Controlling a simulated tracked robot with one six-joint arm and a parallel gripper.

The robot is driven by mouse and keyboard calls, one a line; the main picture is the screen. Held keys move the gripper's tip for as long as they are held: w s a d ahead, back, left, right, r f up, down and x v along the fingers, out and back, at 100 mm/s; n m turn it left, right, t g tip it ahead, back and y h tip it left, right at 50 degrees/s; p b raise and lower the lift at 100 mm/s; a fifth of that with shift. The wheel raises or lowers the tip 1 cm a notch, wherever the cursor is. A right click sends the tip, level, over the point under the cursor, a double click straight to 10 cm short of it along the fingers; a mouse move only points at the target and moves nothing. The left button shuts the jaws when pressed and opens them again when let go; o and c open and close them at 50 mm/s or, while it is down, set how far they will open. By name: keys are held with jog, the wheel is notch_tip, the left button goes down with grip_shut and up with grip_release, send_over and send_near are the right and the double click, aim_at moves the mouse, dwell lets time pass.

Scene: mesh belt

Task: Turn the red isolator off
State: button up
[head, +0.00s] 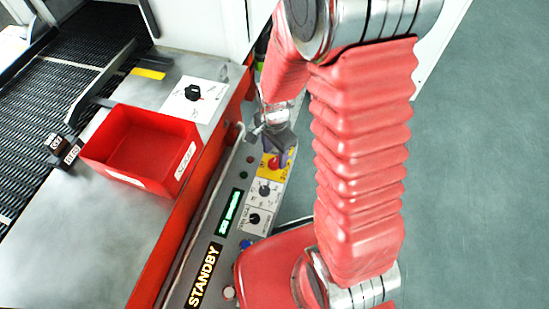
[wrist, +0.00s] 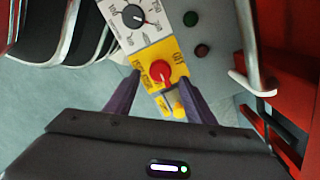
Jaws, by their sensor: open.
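The red isolator knob (wrist: 160,71) sits on a yellow plate (wrist: 154,53) on the control panel. My gripper (wrist: 158,67) is open, with one dark purple finger on each side of the knob in the wrist view. Gaps show between fingers and knob, and I cannot tell how far the fingertips are above the plate. In the head view the knob (head: 274,162) shows just beside my gripper (head: 281,152), which partly covers the plate.
A black selector knob (wrist: 133,15) is close to the isolator, with a yellow part (wrist: 178,110) on its other side. The panel also has a lit STANDBY display (head: 204,276). A metal rail (wrist: 258,60) runs alongside. A red bin (head: 140,150) stands by the mesh belt (head: 85,50).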

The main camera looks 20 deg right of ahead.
aim_at(275, 162)
jog(key=shift+f, duration=1.6)
jog(key=shift+c, duration=0.7)
jog(key=c, duration=0.9)
